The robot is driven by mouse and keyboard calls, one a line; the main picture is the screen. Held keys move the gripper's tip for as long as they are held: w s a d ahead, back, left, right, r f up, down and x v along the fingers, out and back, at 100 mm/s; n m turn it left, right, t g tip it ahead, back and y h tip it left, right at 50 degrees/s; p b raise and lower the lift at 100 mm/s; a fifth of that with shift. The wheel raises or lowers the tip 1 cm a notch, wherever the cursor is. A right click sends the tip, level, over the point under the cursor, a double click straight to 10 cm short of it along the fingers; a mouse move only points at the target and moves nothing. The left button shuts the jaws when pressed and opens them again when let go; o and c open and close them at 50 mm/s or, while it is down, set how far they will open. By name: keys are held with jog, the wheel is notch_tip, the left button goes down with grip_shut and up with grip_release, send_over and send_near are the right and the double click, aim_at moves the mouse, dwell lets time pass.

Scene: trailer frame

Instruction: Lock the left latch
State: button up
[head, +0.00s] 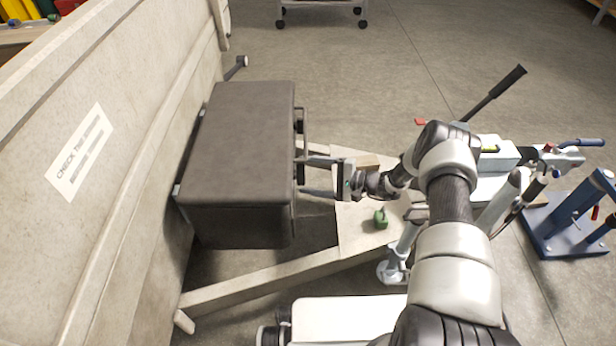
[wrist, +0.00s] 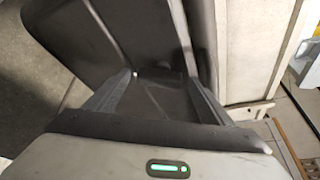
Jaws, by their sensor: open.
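The dark grey storage box (head: 243,150) is mounted against the trailer's front wall, with its lid down. Two dark latches show on its right-hand face: an upper one (head: 299,121) and a lower one (head: 300,172) close to my fingers. My gripper (head: 300,175) is open, with its two fingers reaching level toward that face around the lower latch. Whether they touch it cannot be told. In the wrist view, the box's dark face (wrist: 130,30) fills the space beyond and between my open fingers (wrist: 160,78). The latch's exact position is hidden or too dark to tell.
A frame beam (head: 265,282) runs along the near side. A blue stand (head: 572,222) is at the right. Floor beyond the box is open.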

jog(key=shift+a, duration=0.2)
jog(key=c, duration=1)
jog(key=shift+c, duration=0.2)
jog(key=shift+w, duration=0.1)
jog(key=m+g, duration=0.1)
jog(key=m, duration=0.1)
jog(key=m+g+h, duration=0.1)
jog(key=m+g, duration=0.1)
jog(key=m, duration=0.1)
jog(key=m+g, duration=0.2)
jog(key=m, duration=0.1)
jog(key=shift+w+r, duration=0.2)
jog(key=shift+w, duration=0.1)
jog(key=shift+m+g, duration=0.3)
